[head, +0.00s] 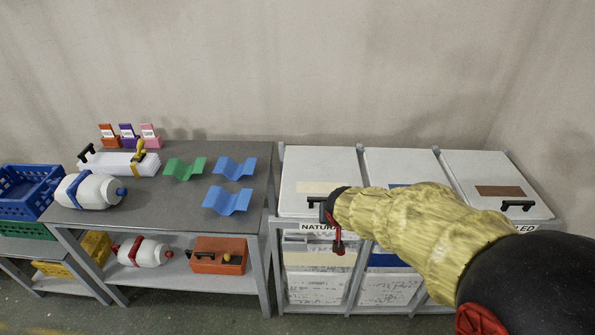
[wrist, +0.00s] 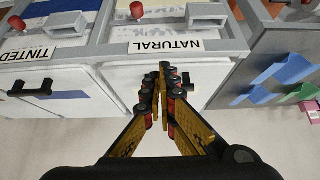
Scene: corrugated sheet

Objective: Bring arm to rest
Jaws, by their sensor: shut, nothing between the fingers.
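My gripper (head: 338,243) hangs in front of the left white bin, by its NATURAL label, at the end of my yellow-sleeved arm. In the wrist view my gripper (wrist: 165,75) has its fingertips together with nothing between them. The NATURAL label (wrist: 165,47) lies just beyond the fingertips in that view. A green corrugated sheet (head: 185,169) and two blue corrugated sheets, one farther back (head: 235,167) and one nearer (head: 227,201), lie on the grey table, apart from my gripper.
White lidded bins stand in a row: left (head: 318,170), middle (head: 400,168) and right (head: 494,178). My arm hides part of their fronts. The grey table (head: 160,205) holds a white jug (head: 88,190) and a white box. A blue crate (head: 27,190) stands at far left.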

